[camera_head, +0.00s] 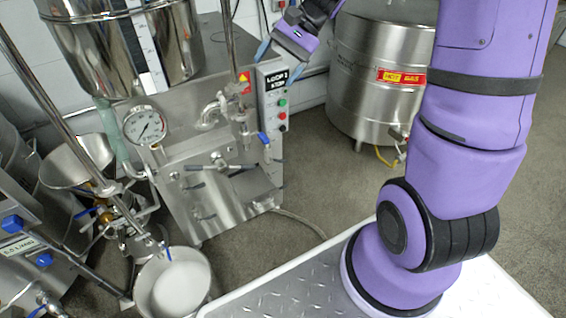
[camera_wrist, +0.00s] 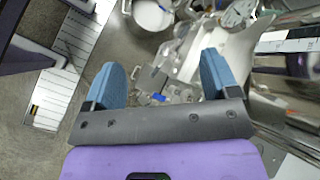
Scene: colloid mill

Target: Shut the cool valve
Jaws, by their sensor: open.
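A valve with a blue handle (camera_head: 263,138) sits on the pipework at the right side of the steel mill (camera_head: 205,155), below the control panel. A small blue handle (camera_wrist: 158,97) also shows between my fingers in the wrist view, farther off. No label reading "cool" is legible, so I cannot tell for sure which valve is the cool one. My gripper (camera_head: 278,66) is open, with blue fingers apart, up beside the top of the control panel. In the wrist view my gripper (camera_wrist: 161,62) has nothing between its fingertips at close range.
The control panel (camera_head: 276,98) with buttons stands close below my gripper. A steel tank (camera_head: 372,55) stands at the back right. A gauge (camera_head: 145,126), a hopper (camera_head: 75,160) and a bucket (camera_head: 205,262) are at left. Open floor (camera_head: 315,180) lies right of the mill.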

